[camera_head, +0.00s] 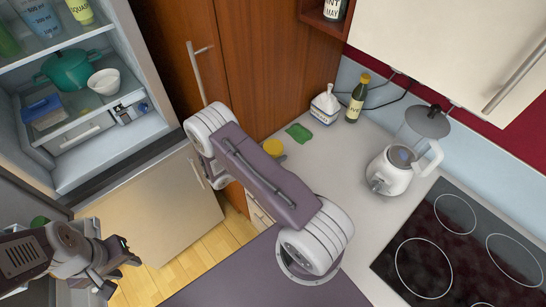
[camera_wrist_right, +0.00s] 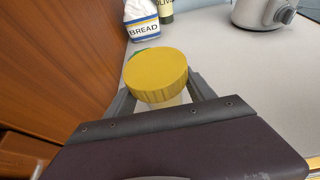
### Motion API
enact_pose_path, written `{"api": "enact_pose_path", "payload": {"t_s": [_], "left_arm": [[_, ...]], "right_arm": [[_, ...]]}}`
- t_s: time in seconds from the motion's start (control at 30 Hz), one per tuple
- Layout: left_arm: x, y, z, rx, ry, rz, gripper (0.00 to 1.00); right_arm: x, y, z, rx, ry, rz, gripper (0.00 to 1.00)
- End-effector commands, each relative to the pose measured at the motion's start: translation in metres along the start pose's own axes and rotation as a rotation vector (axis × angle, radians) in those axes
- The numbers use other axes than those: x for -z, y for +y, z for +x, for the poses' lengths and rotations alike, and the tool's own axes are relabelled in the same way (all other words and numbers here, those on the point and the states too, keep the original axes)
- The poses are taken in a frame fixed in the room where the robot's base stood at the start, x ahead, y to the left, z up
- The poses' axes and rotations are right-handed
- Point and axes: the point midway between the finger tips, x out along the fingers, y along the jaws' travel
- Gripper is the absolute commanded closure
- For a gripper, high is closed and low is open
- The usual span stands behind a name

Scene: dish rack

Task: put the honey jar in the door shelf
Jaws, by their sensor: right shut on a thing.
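The honey jar (camera_head: 273,147) shows mainly its yellow lid, beside my right arm near the counter's left end. In the right wrist view the jar (camera_wrist_right: 155,75) stands between the two grey fingers of my right gripper (camera_wrist_right: 160,93), which is shut on it. Most of the jar's body is hidden, so I cannot tell whether it touches the counter. I cannot make out the door shelf.
The open fridge (camera_head: 95,172) stands at upper left, holding a teal pot (camera_head: 70,70) and a white bowl (camera_head: 104,82). A green sponge (camera_head: 298,132), bread bag (camera_head: 324,105), dark bottle (camera_head: 357,98) and kettle (camera_head: 391,170) are on the counter (camera_head: 350,190). A tall wooden cabinet (camera_head: 260,60) separates counter and fridge.

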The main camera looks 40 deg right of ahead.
Motion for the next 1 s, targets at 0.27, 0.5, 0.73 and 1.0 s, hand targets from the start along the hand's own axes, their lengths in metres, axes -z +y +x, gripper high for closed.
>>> {"api": "enact_pose_path", "payload": {"t_s": [0.27,0.5,0.73,1.0], "left_arm": [[0.001,0.000,-0.009,0.000,0.000,0.000,0.64],[0.001,0.000,-0.011,0.000,0.000,0.000,0.64],[0.001,0.000,-0.006,0.000,0.000,0.000,0.64],[0.001,0.000,-0.007,0.000,0.000,0.000,0.64]], "right_arm": [[0.024,0.000,0.010,0.001,-0.002,-0.003,0.99],[0.033,0.001,0.014,-0.001,-0.002,0.001,0.99],[0.038,0.001,0.016,0.000,-0.002,0.001,0.99],[0.037,0.001,0.016,0.000,0.000,0.001,0.16]]}}
